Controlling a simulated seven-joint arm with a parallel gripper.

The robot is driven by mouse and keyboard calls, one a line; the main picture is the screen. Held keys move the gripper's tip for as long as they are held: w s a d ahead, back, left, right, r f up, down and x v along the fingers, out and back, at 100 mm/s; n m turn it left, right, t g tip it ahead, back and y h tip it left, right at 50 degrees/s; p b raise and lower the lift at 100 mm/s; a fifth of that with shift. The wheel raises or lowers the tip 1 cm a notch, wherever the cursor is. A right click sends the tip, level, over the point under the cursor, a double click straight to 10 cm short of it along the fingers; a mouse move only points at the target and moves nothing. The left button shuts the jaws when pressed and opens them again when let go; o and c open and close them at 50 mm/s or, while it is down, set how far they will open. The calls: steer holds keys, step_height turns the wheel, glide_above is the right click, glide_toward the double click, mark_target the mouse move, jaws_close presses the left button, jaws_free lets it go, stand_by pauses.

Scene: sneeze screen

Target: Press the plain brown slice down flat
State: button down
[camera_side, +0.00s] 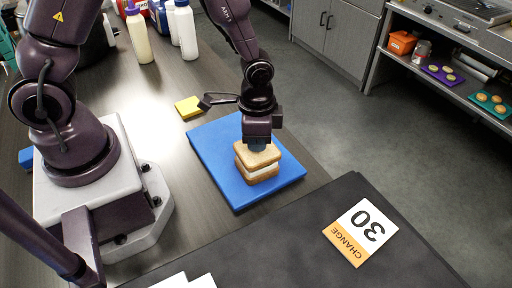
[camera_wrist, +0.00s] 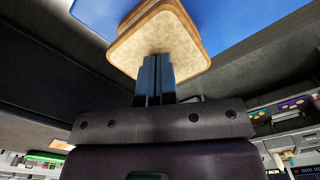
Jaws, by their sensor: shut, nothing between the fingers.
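The plain brown slice (camera_side: 258,155) is the top layer of a small stack on a blue board (camera_side: 215,165). Below it are a white layer (camera_side: 259,168) and another brown slice (camera_side: 262,178). My gripper (camera_side: 257,146) points down onto the top slice, its shut fingertips at or very near the slice's upper face. In the wrist view the two fingers (camera_wrist: 155,62) are together, with their tips over the edge region of the slice (camera_wrist: 160,35). I cannot tell from the views whether the slice lies fully level.
A yellow block (camera_side: 188,107) lies behind the board, and several bottles (camera_side: 138,35) stand at the back left. Shelves (camera_side: 440,75) stand across the floor at right.

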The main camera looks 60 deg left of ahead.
steer(key=shift+r, duration=3)
steer(key=shift+s, duration=0.25)
steer(key=shift+s+a+r+n+g, duration=0.15)
steer(key=shift+s+a+n+g, duration=0.1)
steer(key=shift+s, duration=0.15)
steer(key=shift+s+a+r+n+g, duration=0.15)
steer(key=shift+s+n, duration=0.1)
steer(key=shift+s, duration=0.15)
steer(key=s+a+r+n+t, duration=0.2)
steer(key=s+r+t, duration=0.1)
steer(key=r, duration=0.7)
steer(key=s+a+r+n+t, duration=0.3)
steer(key=s+r, duration=0.3)
steer(key=r, duration=0.3)
steer(key=shift+s+r, duration=0.15)
steer(key=shift+r, duration=0.2)
